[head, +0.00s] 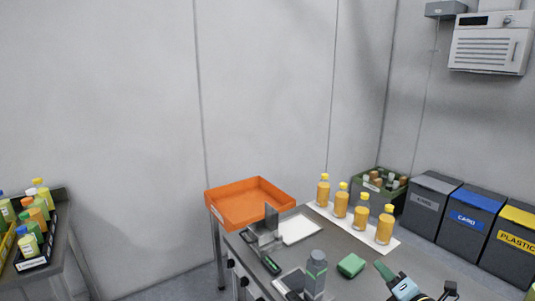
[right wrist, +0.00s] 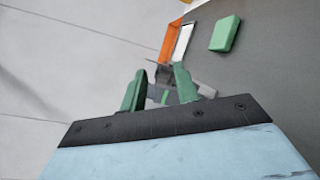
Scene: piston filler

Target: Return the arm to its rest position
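My right gripper (head: 388,282) is at the lower right of the head view, over the front part of the grey table (head: 350,240). In the right wrist view its two green fingers (right wrist: 158,84) stand apart with nothing held between them. A grey metal device (head: 265,238) on the table shows beyond the fingers in the wrist view. A green block (head: 351,265) lies on the table left of the gripper, apart from it. My left gripper is not in view.
An orange tray (head: 248,218), a white sheet (head: 300,229), several orange bottles with yellow caps (head: 361,211) and a grey cylinder with a green band (head: 316,275) are on the table. A green crate (head: 366,183) and bins (head: 469,217) stand behind. Bottles fill a rack (head: 32,262) at left.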

